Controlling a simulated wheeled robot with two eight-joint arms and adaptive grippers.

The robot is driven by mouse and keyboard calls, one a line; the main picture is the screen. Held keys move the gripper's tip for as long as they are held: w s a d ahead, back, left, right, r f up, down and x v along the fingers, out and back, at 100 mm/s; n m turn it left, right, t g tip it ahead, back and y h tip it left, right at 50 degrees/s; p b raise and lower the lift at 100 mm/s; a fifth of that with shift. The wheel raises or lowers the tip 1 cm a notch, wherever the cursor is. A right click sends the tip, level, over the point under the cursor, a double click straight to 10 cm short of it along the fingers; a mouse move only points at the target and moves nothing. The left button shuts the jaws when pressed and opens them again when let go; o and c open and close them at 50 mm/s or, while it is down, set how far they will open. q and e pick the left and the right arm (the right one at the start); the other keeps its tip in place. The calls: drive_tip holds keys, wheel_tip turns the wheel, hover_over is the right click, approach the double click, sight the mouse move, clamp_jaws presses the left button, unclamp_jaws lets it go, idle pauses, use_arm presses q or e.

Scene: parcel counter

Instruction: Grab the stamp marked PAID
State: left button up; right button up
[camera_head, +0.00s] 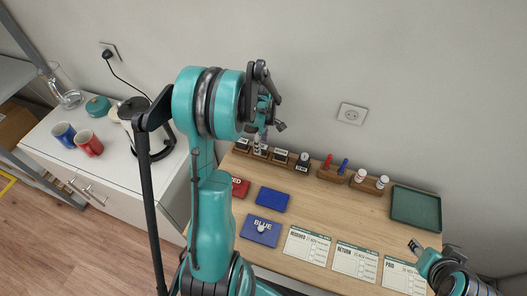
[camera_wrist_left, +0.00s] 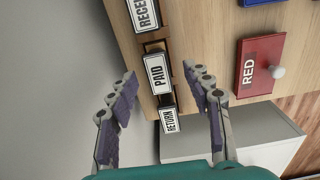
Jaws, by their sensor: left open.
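The stamp marked PAID (camera_wrist_left: 157,74) stands in a wooden rack between the RETURN stamp (camera_wrist_left: 169,122) and a stamp whose label begins RECE (camera_wrist_left: 145,14). My left gripper (camera_head: 264,128) is open and empty above the left end of the stamp rack. In the wrist view its two fingers reach toward the rack, one on each side of the PAID and RETURN stamps, apart from them. In the head view, the gripper partly hides the PAID stamp (camera_head: 260,149). My right gripper (camera_head: 432,250) is at the lower right, away from the stamps; its opening is unclear.
A red RED pad (camera_wrist_left: 260,65), a blue pad (camera_head: 272,199) and an open BLUE pad (camera_head: 260,230) lie before the rack. Printed cards (camera_head: 355,261) line the front. Markers and small bottles stand in holders right of the stamps, beside a green tray (camera_head: 415,208).

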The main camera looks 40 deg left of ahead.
use_arm(q)
drive_tip(key=f+b, duration=0.1)
drive_tip(key=f, duration=0.3)
drive_tip(key=shift+w+a+f+b, duration=0.2)
drive_tip(key=shift+f+b, duration=0.1)
drive_tip(key=shift+b, duration=0.1)
drive_tip(key=shift+s+r, duration=0.1)
clamp_jaws()
drive_tip(key=shift+r, duration=0.15)
